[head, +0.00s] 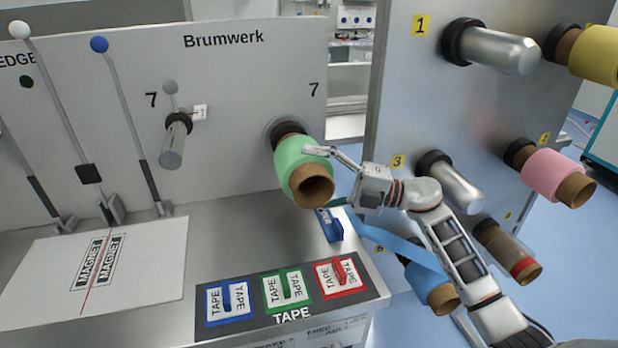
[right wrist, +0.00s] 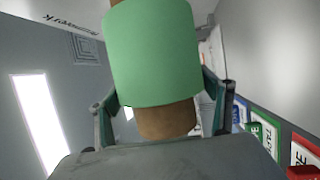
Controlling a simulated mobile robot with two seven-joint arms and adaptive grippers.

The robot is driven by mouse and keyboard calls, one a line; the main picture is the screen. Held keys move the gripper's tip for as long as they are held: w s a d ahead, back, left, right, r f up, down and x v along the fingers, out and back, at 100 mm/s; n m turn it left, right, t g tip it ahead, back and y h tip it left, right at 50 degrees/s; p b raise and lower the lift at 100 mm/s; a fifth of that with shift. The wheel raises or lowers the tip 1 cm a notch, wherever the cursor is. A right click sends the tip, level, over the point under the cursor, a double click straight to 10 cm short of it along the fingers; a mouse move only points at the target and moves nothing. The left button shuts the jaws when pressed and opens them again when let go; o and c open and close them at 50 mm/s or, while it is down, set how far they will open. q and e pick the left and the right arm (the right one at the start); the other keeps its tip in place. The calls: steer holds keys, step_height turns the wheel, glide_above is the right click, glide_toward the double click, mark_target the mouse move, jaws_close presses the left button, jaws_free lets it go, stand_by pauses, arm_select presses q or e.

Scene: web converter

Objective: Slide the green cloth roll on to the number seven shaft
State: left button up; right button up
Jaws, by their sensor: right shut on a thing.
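The green cloth roll (head: 301,163) has a brown core whose open near end faces down and to the right. It sits at the dark collar of the right-hand shaft mount (head: 284,128), under a number 7 on the Brumwerk panel. The shaft itself is hidden, so I cannot tell how far the roll is over it. My right gripper (head: 325,172) is shut on the roll from the right side. In the right wrist view the roll (right wrist: 152,50) lies between the two fingers, with its brown core end toward the camera. My left gripper is not in view.
A bare silver shaft (head: 173,145) stands beside another number 7. On the right panel are shafts with yellow (head: 597,54), pink (head: 553,176) and blue (head: 422,281) rolls. Levers (head: 129,125) stand at left. Tape pads (head: 287,292) and a blue tape holder (head: 330,225) lie below the roll.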

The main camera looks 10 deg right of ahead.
steer(key=shift+w+d+r, duration=0.1)
steer(key=shift+w+r, duration=0.05)
steer(key=shift+r, duration=0.15)
steer(key=o, duration=1.6)
steer(key=shift+r, duration=0.1)
steer(key=shift+o, duration=0.2)
